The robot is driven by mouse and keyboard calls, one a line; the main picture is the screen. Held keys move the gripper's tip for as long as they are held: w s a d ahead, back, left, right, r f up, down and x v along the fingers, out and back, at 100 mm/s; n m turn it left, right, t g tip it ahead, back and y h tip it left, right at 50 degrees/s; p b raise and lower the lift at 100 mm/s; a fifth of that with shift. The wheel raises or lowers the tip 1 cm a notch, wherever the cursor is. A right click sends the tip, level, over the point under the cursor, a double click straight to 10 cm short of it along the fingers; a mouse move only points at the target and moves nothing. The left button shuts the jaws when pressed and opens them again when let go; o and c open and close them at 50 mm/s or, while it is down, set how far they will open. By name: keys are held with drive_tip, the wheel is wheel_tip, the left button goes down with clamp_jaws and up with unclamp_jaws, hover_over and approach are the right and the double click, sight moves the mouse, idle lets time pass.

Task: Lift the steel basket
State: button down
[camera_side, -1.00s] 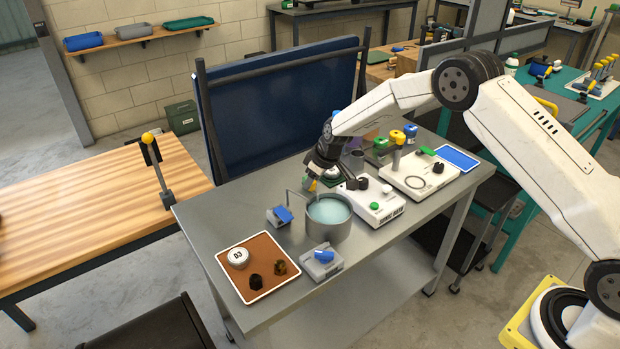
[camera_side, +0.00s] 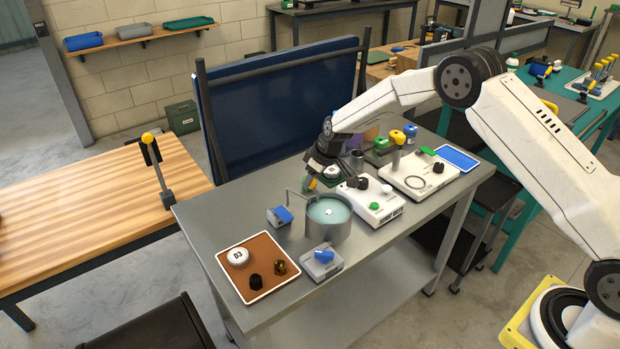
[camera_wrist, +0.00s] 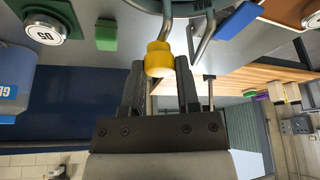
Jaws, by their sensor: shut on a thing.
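My gripper (camera_side: 320,178) is above the back rim of a round steel bath (camera_side: 328,232) of pale blue liquid. In the wrist view, its fingers (camera_wrist: 160,78) are shut on a yellow grip (camera_wrist: 159,58). A bit of yellow (camera_side: 312,184) also shows at the gripper in the side view. I cannot make out the steel basket itself, or whether the yellow grip belongs to it. A small pale spot (camera_side: 329,212) shows in the liquid. A bent steel rod (camera_side: 289,199) stands at the bath's left; bent steel (camera_wrist: 204,38) also shows in the wrist view.
A brown tray (camera_side: 262,284) with a white lid and two dark knobs lies at front left. Grey-and-blue blocks (camera_side: 280,216) (camera_side: 322,262) stand close to the bath. A white instrument (camera_side: 370,203) is at its right. A dark blue panel (camera_side: 275,115) rises behind the bench.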

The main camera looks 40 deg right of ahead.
drive_tip(key=shift+r, duration=2)
drive_tip(key=c, duration=0.6)
unclamp_jaws()
drive_tip(key=shift+r, duration=0.1)
drive_tip(key=shift+o, duration=1.3)
drive_tip(key=v, duration=0.7)
drive_tip(key=shift+s+d+r, duration=0.15)
drive_tip(key=shift+s+r, duration=0.05)
